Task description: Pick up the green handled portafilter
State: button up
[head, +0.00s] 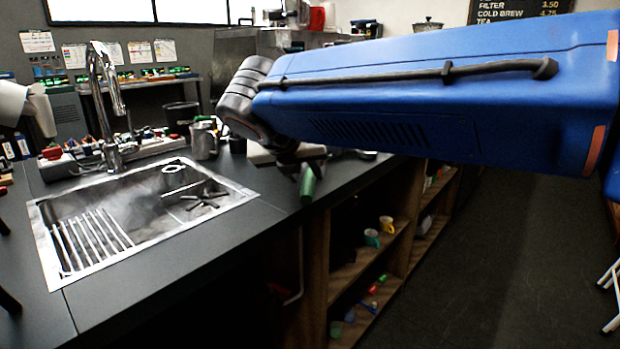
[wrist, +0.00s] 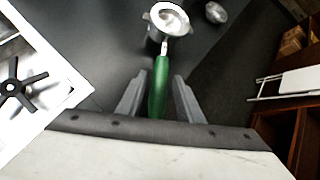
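The green handled portafilter (wrist: 158,88) lies on the dark countertop, with its metal basket end (wrist: 168,20) at the top of the wrist view and its handle pointing back towards me. In the head view its green handle (head: 307,184) shows at the counter's front edge, below my gripper; the basket end is hidden there. My gripper (wrist: 158,82) is open, with one finger on each side of the green handle. A gap shows between each finger and the handle. I cannot tell how far the fingertips are above the counter.
A metal sink (head: 150,205) with a faucet (head: 105,95) is to the left. A steel pitcher (head: 204,140) stands behind it. A small round metal item (wrist: 216,12) lies near the basket. Open shelves (head: 370,255) with cups are below the counter.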

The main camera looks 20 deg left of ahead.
aim_at(308, 176)
jog(key=shift+x, duration=1.45)
grip_shut()
notch_tip(308, 176, up, 10)
jog(key=shift+c, duration=1.8)
grip_release()
grip_shut()
